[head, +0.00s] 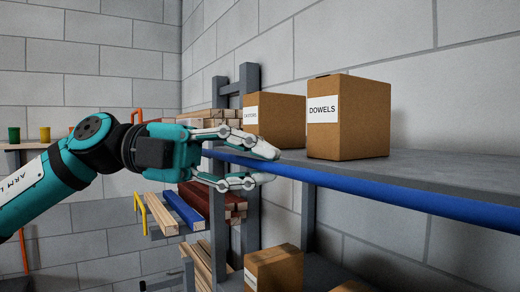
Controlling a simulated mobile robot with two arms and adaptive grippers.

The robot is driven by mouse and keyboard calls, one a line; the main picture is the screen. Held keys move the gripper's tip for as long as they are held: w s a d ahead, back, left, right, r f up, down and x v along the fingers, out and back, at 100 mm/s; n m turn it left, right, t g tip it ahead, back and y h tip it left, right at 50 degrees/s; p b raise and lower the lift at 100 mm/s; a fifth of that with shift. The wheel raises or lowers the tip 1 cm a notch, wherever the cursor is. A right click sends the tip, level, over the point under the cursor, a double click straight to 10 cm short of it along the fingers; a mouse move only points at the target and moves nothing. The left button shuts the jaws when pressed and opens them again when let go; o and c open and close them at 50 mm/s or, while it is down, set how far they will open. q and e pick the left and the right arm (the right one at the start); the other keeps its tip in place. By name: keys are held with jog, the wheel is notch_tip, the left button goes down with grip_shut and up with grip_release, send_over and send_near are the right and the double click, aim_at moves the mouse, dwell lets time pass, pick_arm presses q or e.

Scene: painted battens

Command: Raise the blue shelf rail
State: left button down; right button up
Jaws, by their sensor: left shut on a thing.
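The blue shelf rail (400,203) is a long blue bar along the front edge of the grey shelf (450,174). It runs from the middle of the head view to the right edge. My left gripper (270,165) comes in from the left and is shut on the rail near its far end, one finger above and one below. The fingers hide part of the rail there. The rail lies against the shelf edge, with no clear gap visible. My right gripper is not in view.
A cardboard box labelled DOWELS (355,125) stands on the shelf near the rail, with another box (282,122) behind it. Painted battens, one blue (183,210), lie on a rack below. More boxes (275,270) sit on the lower shelf. A grey block wall closes the right side.

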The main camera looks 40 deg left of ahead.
pick_arm(q)
jog(key=w+d+r+n+g+y+p, duration=0.2)
jog(key=w+r+n+g+y+p, duration=0.2)
jog(key=g, duration=0.4)
jog(key=shift+w+r+n+y+p, duration=0.15)
jog(key=shift+w+n+y+p, duration=0.8)
jog(key=shift+n+p, duration=0.45)
jog(key=shift+d, duration=0.1)
jog(key=c, duration=1.4)
grip_release()
